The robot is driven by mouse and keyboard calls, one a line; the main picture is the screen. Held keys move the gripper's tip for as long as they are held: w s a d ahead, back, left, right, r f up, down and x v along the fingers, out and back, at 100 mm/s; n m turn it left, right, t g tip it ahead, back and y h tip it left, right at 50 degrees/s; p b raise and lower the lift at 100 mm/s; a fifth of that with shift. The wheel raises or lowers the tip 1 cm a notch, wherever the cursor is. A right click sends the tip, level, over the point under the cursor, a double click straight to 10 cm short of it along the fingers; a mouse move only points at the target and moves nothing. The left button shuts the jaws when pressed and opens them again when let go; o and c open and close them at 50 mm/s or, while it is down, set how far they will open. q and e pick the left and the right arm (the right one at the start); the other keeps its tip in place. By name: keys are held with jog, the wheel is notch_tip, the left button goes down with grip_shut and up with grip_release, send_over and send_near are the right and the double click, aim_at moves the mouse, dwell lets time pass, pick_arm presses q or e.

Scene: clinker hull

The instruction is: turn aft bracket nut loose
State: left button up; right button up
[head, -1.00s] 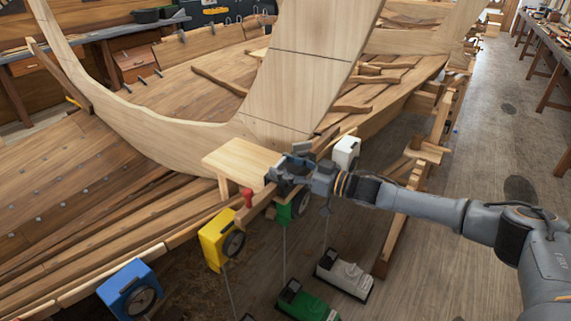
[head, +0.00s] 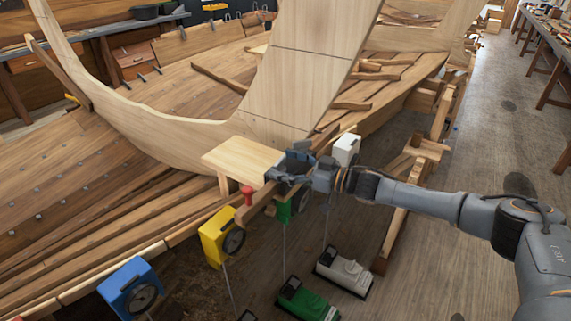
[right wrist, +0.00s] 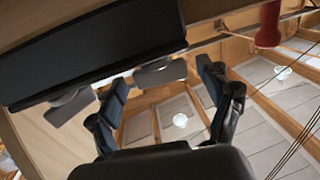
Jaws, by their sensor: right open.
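My right gripper (head: 287,168) is at the right end of a pale wooden board (head: 240,158) beside the hull's upright post. In the right wrist view my right gripper (right wrist: 164,82) is open, its two dark fingers pointing up and spread. Two grey rounded tabs (right wrist: 160,74) show near the fingertips, under a dark slab (right wrist: 95,50). They look like wings of the nut, but I cannot tell for sure. I see nothing clamped between the fingers. In the head view the gripper hides the nut and bracket. My left gripper is not in view.
A red knob (head: 248,196) stands left of the gripper and also shows in the right wrist view (right wrist: 268,26). Yellow (head: 220,236), green (head: 284,212), blue (head: 132,288) and white (head: 346,149) boxes are close by. Cables run down to floor units.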

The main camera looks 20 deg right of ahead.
jog(key=shift+s+d, duration=0.1)
jog(key=v, duration=1.1)
jog(key=shift+s+d, duration=0.2)
jog(key=shift+d, duration=0.1)
